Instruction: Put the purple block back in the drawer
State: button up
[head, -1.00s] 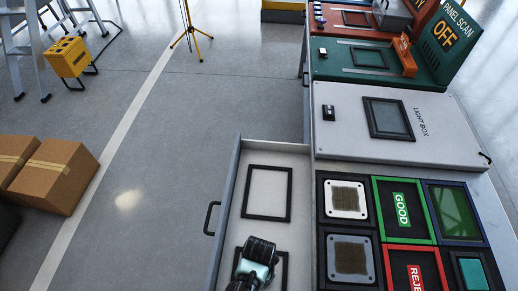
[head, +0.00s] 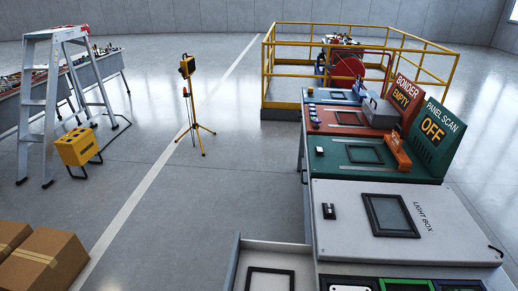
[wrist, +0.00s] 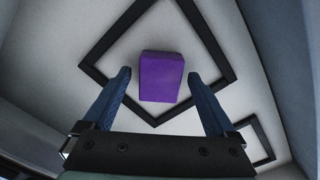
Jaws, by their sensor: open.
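The purple block (wrist: 161,77) lies on the pale floor of the drawer, inside a black square outline (wrist: 220,62), in the wrist view. My gripper (wrist: 158,85) is open, with its two blue fingers apart to the left and right of the block's near end. Nothing is held between them. I cannot tell how high the fingers are above the drawer floor. The open drawer (head: 276,254) shows only its far end at the bottom of the head view. The block and my gripper are out of the head view.
A light box (head: 350,233) stands right of the drawer, with the panel scan station (head: 345,172) and bonder (head: 343,120) beyond. A second black outline (wrist: 263,140) is in the drawer. Cardboard boxes (head: 45,262), a stepladder (head: 33,110) and a yellow tripod (head: 190,110) stand left on open floor.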

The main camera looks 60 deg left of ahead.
notch_tip(320, 180, up, 11)
jog(key=p, duration=0.1)
jog(key=w+a+r+t+y, duration=0.25)
jog(key=w+r+t, duration=0.45)
jog(key=w+r, duration=1)
jog(key=w+d+r+t, duration=0.2)
jog(key=w+r, duration=0.2)
jog(key=r, duration=0.3)
jog(key=w+d+r+t+y, duration=0.1)
jog(key=w+d+r+t, duration=0.15)
jog(key=r, duration=0.55)
jog(key=w+d+r+t, duration=0.2)
jog(key=w+r+t, duration=0.15)
jog(key=r, duration=0.35)
jog(key=d+r+t, duration=0.3)
jog(key=r, duration=0.5)
jog(key=d+r+t, duration=0.2)
jog(key=d+r, duration=0.1)
jog(key=r, duration=0.5)
jog(key=s+d+r+t+h, duration=0.1)
jog(key=s+d+r+t, duration=0.2)
jog(key=s+r, duration=0.3)
jog(key=s+d+r+m+t+h, duration=0.1)
jog(key=s+d+r+t, duration=0.3)
jog(key=r, duration=0.8)
jog(key=shift+s+d+r+h, duration=0.25)
jog(key=shift+s+d+h, duration=0.4)
jog(key=shift+s, duration=0.5)
jog(key=shift+a, duration=0.2)
